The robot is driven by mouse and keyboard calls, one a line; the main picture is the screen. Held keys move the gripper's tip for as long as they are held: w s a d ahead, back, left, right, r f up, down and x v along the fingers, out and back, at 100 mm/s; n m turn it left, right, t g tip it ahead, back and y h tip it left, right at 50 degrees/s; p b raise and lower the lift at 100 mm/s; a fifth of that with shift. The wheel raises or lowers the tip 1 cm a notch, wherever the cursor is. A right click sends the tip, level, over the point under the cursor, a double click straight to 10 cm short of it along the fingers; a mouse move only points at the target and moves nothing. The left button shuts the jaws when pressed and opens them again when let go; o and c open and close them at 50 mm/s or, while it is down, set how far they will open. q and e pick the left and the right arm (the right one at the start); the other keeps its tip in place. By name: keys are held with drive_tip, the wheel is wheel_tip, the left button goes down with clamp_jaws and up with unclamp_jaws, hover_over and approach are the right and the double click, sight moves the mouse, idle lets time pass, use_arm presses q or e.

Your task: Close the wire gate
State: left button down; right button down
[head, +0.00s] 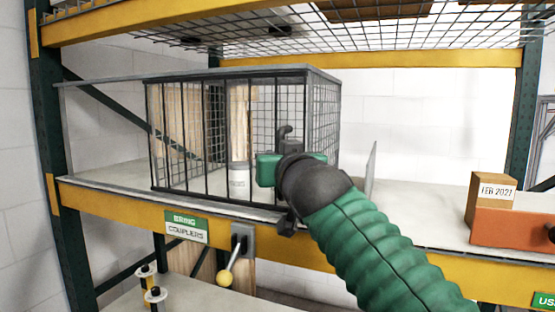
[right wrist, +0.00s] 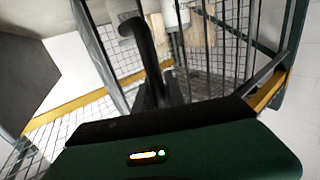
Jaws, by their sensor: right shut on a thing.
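The wire gate (head: 207,170) is a dark frame of vertical bars at the front of a mesh cage (head: 325,115) on the shelf. A grey rail along its top runs past the cage to the left. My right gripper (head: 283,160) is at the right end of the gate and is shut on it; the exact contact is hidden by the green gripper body. A dark curved piece (head: 284,133) stands up at the gripper and also shows in the right wrist view (right wrist: 146,52). Bars and mesh lie beyond it there. My left gripper is not in view.
A pale labelled cylinder (head: 240,180) stands inside the cage. A thin grey panel (head: 371,170) stands on the shelf right of my wrist. A yellow-knobbed lever (head: 227,277) hangs below the shelf edge.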

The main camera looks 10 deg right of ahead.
drive_tip(key=shift+d+r, duration=0.1)
drive_tip(key=shift+r, duration=0.1)
drive_tip(key=c, duration=1.5)
unclamp_jaws()
drive_tip(key=shift+d, duration=0.15)
drive_tip(key=shift+o, duration=0.5)
drive_tip(key=shift+d+f, duration=0.15)
drive_tip(key=shift+s+f+b, duration=0.1)
drive_tip(key=shift+s+b, duration=0.2)
drive_tip(key=shift+s, duration=0.05)
drive_tip(key=s+b, duration=0.5)
drive_tip(key=s, duration=1.1)
drive_tip(key=shift+b, duration=0.4)
